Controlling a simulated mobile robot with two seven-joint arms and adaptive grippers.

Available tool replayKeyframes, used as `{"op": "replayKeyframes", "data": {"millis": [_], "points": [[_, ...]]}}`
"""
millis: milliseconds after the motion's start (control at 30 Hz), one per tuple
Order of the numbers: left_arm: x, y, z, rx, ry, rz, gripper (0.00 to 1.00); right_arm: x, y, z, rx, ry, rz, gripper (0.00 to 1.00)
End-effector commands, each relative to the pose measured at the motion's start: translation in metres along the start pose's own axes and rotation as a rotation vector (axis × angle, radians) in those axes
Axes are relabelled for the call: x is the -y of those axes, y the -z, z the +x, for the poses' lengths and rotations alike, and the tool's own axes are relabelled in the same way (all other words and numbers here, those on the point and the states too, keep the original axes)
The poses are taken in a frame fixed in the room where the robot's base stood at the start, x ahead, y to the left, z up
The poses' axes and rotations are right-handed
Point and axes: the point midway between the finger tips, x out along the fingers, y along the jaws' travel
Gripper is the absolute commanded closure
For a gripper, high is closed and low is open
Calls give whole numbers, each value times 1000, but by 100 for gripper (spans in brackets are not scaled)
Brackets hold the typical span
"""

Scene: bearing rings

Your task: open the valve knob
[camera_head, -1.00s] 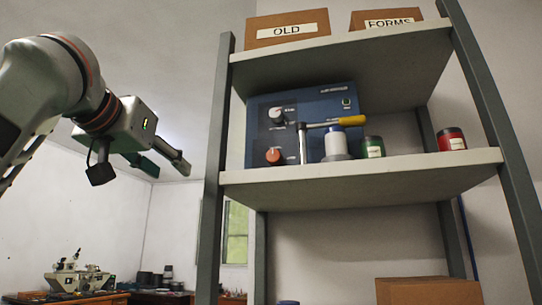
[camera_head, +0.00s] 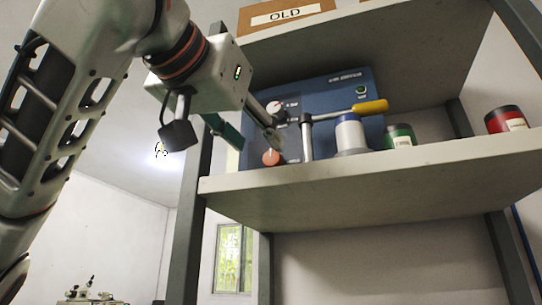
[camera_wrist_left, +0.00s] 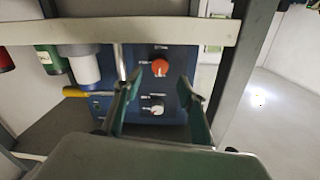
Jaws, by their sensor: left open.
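A blue control panel (camera_head: 340,88) stands on the shelf and carries two knobs. The upper knob (camera_head: 275,108) is white with a red part; the lower knob (camera_head: 271,157) is orange-red. I cannot tell which one is the valve knob. In the left wrist view, which is upside down, the orange knob (camera_wrist_left: 160,67) and the white knob (camera_wrist_left: 153,106) show between my fingers. My left gripper (camera_head: 252,138) is open and empty, at the panel's left side in front of the knobs. It also shows in the wrist view (camera_wrist_left: 160,82). My right gripper is out of view.
A lever with a yellow handle (camera_head: 370,107) stands before the panel, close right of the knobs. A white container (camera_head: 350,134), a green can (camera_head: 399,137) and a red can (camera_head: 506,120) stand rightward. The shelf post (camera_head: 188,225) is at left.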

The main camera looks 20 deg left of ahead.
Motion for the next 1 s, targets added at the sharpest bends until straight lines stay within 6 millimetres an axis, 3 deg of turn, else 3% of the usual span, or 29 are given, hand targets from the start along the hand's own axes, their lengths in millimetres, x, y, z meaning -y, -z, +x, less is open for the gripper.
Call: {"op": "replayKeyframes", "data": {"millis": [400,800,933,1000], "points": [[0,1,56,2,-1,-1,59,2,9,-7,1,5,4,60],[1,0,64,1,1,-1,59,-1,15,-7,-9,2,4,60],[1,0,64,1,1,-1,93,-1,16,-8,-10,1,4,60],[1,0,63,1,1,-1,98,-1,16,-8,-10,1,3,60]]}}
